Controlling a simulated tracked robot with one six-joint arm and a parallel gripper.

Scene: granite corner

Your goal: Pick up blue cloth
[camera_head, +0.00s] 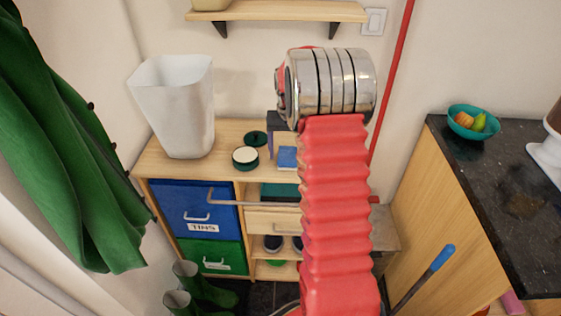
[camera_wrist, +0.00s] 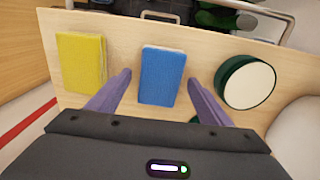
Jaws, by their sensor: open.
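The blue cloth (camera_wrist: 162,76) is a flat, folded rectangle lying on the wooden cabinet top. In the wrist view it sits between the two purple fingers of my gripper (camera_wrist: 158,88), which are open on either side of it with a gap to each. I cannot tell how high the fingertips are above the wood. In the head view the blue cloth (camera_head: 287,157) shows just left of my red arm, partly hidden by it.
A yellow cloth (camera_wrist: 82,63) lies left of the blue one in the wrist view. A round green tin with a white top (camera_wrist: 246,83) stands to its right. A tall white bin (camera_head: 177,105) stands on the cabinet (camera_head: 160,163). A wall shelf (camera_head: 278,12) is above.

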